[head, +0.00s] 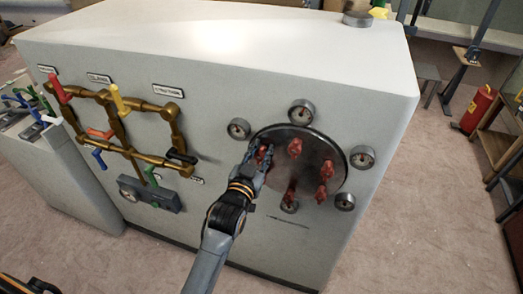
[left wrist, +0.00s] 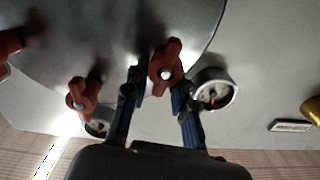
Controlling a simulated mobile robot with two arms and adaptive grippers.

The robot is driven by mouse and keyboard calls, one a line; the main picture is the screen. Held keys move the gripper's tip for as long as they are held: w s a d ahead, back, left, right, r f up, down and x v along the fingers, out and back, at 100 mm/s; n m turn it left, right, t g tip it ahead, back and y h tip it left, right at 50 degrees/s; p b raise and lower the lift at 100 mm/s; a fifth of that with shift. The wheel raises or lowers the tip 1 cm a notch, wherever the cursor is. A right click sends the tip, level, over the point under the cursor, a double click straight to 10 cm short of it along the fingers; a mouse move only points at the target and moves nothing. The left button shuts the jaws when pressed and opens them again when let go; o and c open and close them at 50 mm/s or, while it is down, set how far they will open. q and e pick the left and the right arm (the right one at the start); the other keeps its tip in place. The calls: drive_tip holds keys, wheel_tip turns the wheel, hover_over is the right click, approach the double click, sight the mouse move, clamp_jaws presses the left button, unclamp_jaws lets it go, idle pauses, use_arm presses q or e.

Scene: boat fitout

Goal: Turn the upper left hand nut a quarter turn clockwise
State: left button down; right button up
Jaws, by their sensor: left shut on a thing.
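A round dark metal plate (head: 335,150) on the front of the white cabinet carries several red wing nuts. The upper left nut (head: 262,150) is largely covered by my left gripper (head: 264,156). In the left wrist view, a red wing nut (left wrist: 165,66) with a pale centre stands between the two fingers of my left gripper (left wrist: 160,95). The gripper is shut on it. Another red nut (left wrist: 82,96) lies to the left in that view. In the head view, the top nut (head: 295,148) stands just right of the gripper.
Round gauges surround the plate, one close to the gripper (head: 239,128), one above (head: 302,112). Gold pipes (head: 119,128) with coloured levers run on the cabinet front (head: 215,110) at left. A red extinguisher (head: 478,108) stands at right. Floor is clear in front.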

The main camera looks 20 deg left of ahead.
use_arm(q)
drive_tip(key=shift+a+n, duration=0.1)
drive_tip(key=shift+n, duration=0.3)
drive_tip(key=c, duration=1.1)
unclamp_jaws()
drive_tip(key=s, duration=1.2)
drive_tip(key=shift+a, duration=0.2)
drive_tip(key=shift+c, duration=0.5)
